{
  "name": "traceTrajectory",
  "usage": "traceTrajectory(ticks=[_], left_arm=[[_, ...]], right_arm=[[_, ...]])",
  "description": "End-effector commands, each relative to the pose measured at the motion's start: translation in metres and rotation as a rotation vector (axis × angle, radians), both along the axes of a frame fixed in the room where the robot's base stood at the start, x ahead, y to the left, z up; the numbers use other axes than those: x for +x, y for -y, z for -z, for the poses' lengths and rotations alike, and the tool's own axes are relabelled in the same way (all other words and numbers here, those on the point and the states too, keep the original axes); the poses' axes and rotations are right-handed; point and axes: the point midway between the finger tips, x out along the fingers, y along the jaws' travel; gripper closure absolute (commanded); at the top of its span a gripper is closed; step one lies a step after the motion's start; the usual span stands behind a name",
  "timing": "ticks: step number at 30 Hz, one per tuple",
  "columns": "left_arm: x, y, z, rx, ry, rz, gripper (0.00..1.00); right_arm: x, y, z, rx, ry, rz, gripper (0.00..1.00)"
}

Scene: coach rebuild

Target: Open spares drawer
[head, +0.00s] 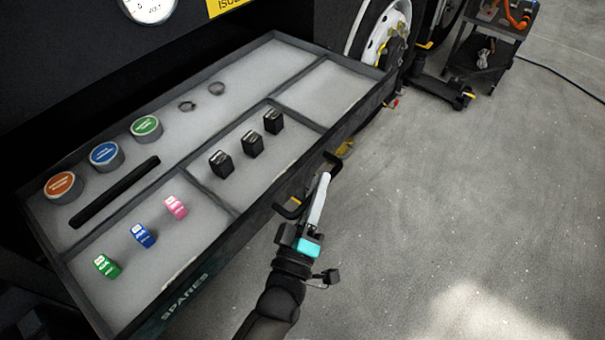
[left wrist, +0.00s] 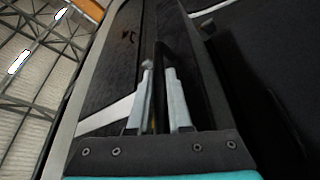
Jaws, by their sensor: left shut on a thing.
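The spares drawer (head: 185,281) is pulled out from the dark vehicle side in the head view, with its compartments showing. Its front panel carries the word SPARES and a dark bar handle (head: 288,212). My left gripper (head: 316,192) is at the handle, in front of the drawer's front panel. In the left wrist view my left gripper (left wrist: 159,100) has its two pale fingers closed around the dark handle bar (left wrist: 161,65). My right gripper is in neither view.
The drawer holds round tins (head: 104,155), black blocks (head: 252,144), small coloured pieces (head: 142,235), a black rod (head: 115,191) and rings (head: 216,88). A wheel (head: 382,35) and a trolley (head: 486,50) stand beyond. The floor (head: 450,200) at right is clear.

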Motion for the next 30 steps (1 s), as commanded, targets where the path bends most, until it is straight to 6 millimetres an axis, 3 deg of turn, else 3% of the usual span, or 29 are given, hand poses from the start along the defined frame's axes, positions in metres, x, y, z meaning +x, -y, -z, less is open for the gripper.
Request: traceTrajectory(ticks=[14,15,22,30], left_arm=[[-0.0034,0.005,0.0001,0.0,-0.002,0.001,1.0],[-0.0034,0.005,0.0001,0.0,-0.002,0.001,0.79],[-0.0032,0.0044,0.0,0.0,0.0,0.001,0.53],[-0.0031,0.004,0.0,0.0,0.0,0.0,0.53]], right_arm=[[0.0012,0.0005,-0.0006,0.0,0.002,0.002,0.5],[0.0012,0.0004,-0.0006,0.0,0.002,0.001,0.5],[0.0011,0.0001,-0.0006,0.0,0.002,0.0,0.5],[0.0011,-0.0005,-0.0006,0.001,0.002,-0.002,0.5]])
